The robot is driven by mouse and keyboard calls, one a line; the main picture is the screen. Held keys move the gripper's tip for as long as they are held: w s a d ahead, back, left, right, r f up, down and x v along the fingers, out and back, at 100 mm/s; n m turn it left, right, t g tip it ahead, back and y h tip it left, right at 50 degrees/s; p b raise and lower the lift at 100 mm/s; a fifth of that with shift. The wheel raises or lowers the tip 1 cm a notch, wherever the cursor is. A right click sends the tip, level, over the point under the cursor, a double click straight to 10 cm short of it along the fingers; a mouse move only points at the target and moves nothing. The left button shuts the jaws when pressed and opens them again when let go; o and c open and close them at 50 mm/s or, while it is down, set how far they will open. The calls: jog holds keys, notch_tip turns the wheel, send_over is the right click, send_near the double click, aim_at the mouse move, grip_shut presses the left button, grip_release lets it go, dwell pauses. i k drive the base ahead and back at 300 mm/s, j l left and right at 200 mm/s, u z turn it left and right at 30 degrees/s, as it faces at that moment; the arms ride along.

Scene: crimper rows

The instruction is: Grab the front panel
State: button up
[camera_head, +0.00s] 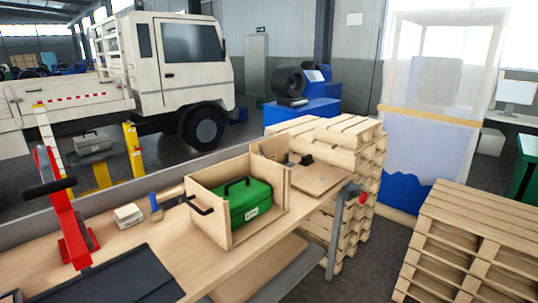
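An open wooden box (210,207) stands on the workbench (140,255), with a green toolbox (249,200) with a black handle inside it. The box's near side (262,223) is low in front of the toolbox, and a black handle (200,205) sticks out at its left side. A flat wooden panel (318,181) lies to the right of the box, with small dark items near its far edge. I cannot tell which of these pieces is the front panel. My gripper is not in view.
A red tool stand (70,215), a small white box (128,215) and a black tray (125,281) occupy the bench's left part. A clamp with a red knob (362,197) sits at the right end. Stacked pallets (350,165) stand behind it, and more pallets (475,240) at right.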

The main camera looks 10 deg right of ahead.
aim_at(276, 148)
jog(key=i+l+u, duration=0.1)
jog(key=l, duration=0.55)
jog(key=i+l+u, duration=0.15)
jog(key=l, duration=0.5)
jog(key=i+l+u, duration=0.1)
jog(key=l, duration=0.6)
jog(key=i+l+u, duration=0.15)
jog(key=l, duration=0.5)
jog(key=i+l+u, duration=0.1)
jog(key=l, duration=0.6)
